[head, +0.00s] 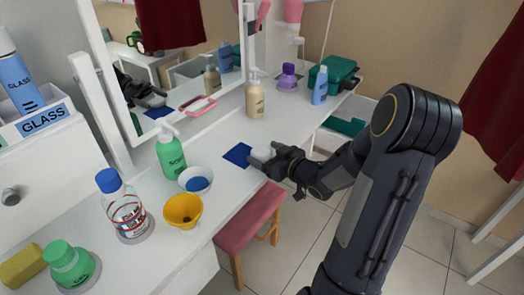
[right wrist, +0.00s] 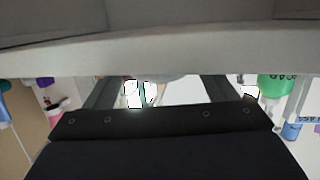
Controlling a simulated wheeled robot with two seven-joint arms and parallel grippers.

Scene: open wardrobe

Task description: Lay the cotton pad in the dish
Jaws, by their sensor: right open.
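My right gripper (head: 272,160) is open and low over the front edge of the white table. A small white rounded thing (head: 261,152) shows at its fingertips, partly hidden by them; I cannot tell whether it is the cotton pad. In the right wrist view my right gripper (right wrist: 158,88) has its fingers spread, with a pale shape between them that is hard to make out. A white bowl with a blue inside (head: 196,180) and a yellow bowl (head: 183,211) stand left of the gripper; either could be the dish. My left gripper is not in view.
A dark blue square (head: 238,154) lies flat beside the right gripper. A green pump bottle (head: 171,152), a clear blue-capped bottle (head: 124,205) and a beige pump bottle (head: 254,97) stand on the table (head: 222,200). A pink stool (head: 251,217) stands in front.

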